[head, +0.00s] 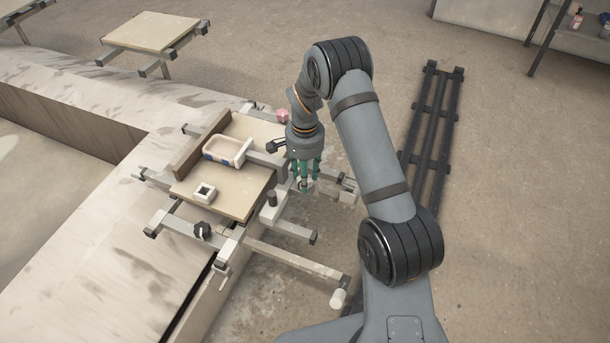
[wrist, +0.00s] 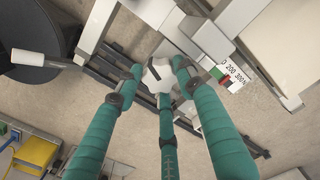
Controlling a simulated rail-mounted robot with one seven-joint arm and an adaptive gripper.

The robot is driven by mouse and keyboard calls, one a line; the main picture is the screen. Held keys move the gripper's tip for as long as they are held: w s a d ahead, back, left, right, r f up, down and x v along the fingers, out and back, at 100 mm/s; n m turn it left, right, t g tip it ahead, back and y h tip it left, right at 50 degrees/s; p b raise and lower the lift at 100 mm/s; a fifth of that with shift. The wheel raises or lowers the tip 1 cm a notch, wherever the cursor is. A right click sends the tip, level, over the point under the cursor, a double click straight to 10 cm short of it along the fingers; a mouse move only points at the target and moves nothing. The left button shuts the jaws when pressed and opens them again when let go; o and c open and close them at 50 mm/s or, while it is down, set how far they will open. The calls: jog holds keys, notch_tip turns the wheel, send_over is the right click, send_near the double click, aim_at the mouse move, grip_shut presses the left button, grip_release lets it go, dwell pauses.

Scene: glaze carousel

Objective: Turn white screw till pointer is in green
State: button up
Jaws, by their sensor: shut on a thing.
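The white screw (wrist: 159,74) shows in the wrist view as a pale faceted knob. My gripper (wrist: 158,82), with teal-wrapped fingers, is shut on it, with fingertips around its sides. In the head view my gripper (head: 304,180) points down at the right side of the clamp frame, and its fingers mostly hide the screw. A white scale (wrist: 235,76) with printed numbers lies right of the screw in the wrist view. It carries a small red mark (wrist: 226,80) and a green patch beside it. They are too small to tell exactly where the pointer stands.
A dark rail (head: 432,120) lies on the floor at right.

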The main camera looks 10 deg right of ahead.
jog(key=shift+w+d+r+n, duration=0.1)
jog(key=shift+w+n, duration=0.25)
jog(key=shift+n, duration=1.35)
jog(key=shift+w+n, duration=0.1)
jog(key=shift+n, duration=2.1)
jog(key=o, duration=1.1)
jog(key=shift+s, duration=0.2)
jog(key=shift+a, duration=0.2)
